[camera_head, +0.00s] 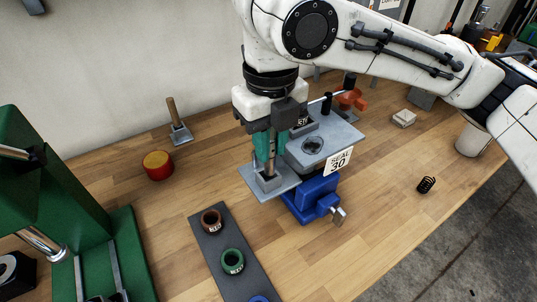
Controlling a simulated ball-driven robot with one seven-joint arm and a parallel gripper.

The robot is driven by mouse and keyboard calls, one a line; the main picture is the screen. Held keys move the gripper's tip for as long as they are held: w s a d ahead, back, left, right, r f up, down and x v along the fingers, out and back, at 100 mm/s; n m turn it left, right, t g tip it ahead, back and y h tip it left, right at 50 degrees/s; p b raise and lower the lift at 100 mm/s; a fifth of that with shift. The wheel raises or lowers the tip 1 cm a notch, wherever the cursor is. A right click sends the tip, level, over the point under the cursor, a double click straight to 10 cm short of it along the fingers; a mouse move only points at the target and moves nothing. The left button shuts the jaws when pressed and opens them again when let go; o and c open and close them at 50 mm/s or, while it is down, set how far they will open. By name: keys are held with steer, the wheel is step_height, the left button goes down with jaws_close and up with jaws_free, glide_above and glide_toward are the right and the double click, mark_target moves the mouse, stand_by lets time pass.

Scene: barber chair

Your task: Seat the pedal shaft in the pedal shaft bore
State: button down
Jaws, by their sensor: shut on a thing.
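My gripper (270,155) points down with its teal fingers shut on a slim metal shaft (270,168), which I take for the pedal shaft. The shaft stands about upright, and its lower end meets or enters a grey square block on a flat grey plate (250,178). I cannot tell whether it is in the block or just above it. To the right, a grey housing plate (338,137) tagged "SEAL 30" sits on a blue vise (312,196). A round dark opening (312,145) shows in its top, possibly the pedal shaft bore; it looks empty.
A dark strip (222,255) at the front holds brown and green rings. A red tin (158,165) and a wooden-handled tool (175,120) stand behind left. A green press (110,240) fills the left edge.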

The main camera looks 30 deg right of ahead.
steer(key=f, duration=0.3)
steer(key=shift+w+d+f, duration=0.1)
steer(key=shift+w, duration=0.3)
steer(key=shift+f, duration=0.4)
steer(key=shift+f, duration=0.2)
steer(key=c, duration=1)
jaws_free()
steer(key=shift+r, duration=0.1)
step_height(320, 180, up, 12)
steer(key=shift+r, duration=0.1)
